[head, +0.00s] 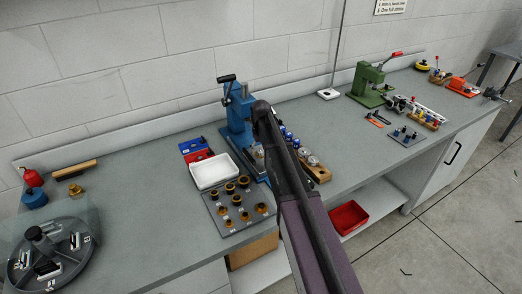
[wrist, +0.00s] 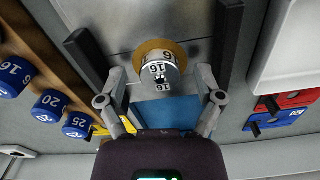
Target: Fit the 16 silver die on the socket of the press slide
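In the wrist view a silver die (wrist: 158,74) marked 16 stands at a brass-coloured ring (wrist: 150,47) on the grey metal of the press. It looks seated at the ring, but I cannot tell how snugly. My gripper (wrist: 158,42) is open, its two dark fingers on either side of the die with clear gaps. In the head view the blue press (head: 238,112) stands on the bench. My arm hides the gripper, the die and much of the slide there.
A wooden rack with blue-capped pieces (wrist: 47,105) is close on the left in the wrist view. A white tray (head: 213,171) and a grey plate of brass rings (head: 221,222) lie by the press. A green press (head: 368,88) stands further right.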

